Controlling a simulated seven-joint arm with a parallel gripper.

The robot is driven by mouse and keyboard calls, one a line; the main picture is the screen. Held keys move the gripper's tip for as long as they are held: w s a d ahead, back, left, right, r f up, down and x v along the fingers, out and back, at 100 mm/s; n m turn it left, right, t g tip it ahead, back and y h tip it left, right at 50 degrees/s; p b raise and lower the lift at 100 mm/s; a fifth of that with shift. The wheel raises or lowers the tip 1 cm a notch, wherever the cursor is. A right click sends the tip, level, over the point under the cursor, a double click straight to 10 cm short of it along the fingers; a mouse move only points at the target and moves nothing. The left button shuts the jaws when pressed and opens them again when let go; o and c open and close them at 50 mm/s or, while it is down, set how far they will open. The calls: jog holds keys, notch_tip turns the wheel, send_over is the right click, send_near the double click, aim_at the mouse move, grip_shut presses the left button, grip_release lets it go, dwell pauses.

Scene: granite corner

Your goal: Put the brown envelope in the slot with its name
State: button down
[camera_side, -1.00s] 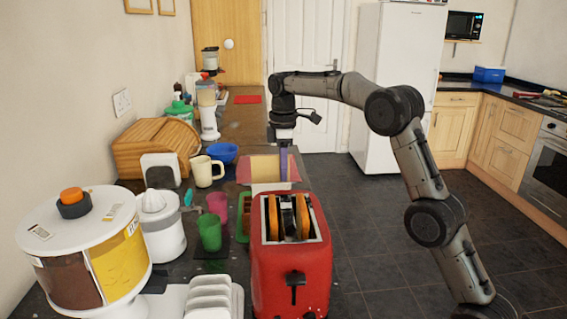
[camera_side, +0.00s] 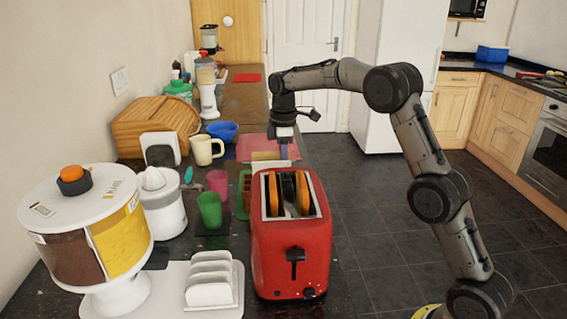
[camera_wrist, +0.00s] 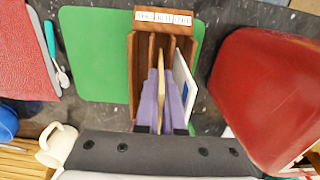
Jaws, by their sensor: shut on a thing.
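My gripper (camera_wrist: 162,112) is shut on the brown envelope (camera_wrist: 161,88), a thin tan sheet standing on edge between two purple fingers in the wrist view. A brown wooden rack (camera_wrist: 132,75) with upright dividers lies just ahead, with a white name strip (camera_wrist: 163,18) too blurred to read. A white envelope (camera_wrist: 184,82) stands at its right side. The brown envelope lines up with the rack's middle; I cannot tell how deep it sits. In the side view my gripper (camera_side: 283,150) points down behind the toaster, which hides most of the rack.
A green mat (camera_wrist: 90,50) lies under the rack. The red toaster (camera_side: 290,245) stands close in front in the side view. A cream mug (camera_side: 206,149), blue bowl (camera_side: 222,131) and green cup (camera_side: 209,210) stand to the left. A large red thing (camera_wrist: 262,95) fills the wrist view's right.

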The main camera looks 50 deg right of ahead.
dwell(0.3)
jog(key=c, duration=1)
grip_release()
jog(key=shift+o, duration=0.2)
jog(key=shift+r, duration=0.1)
jog(key=shift+r, duration=3.95)
jog(key=shift+a, duration=0.1)
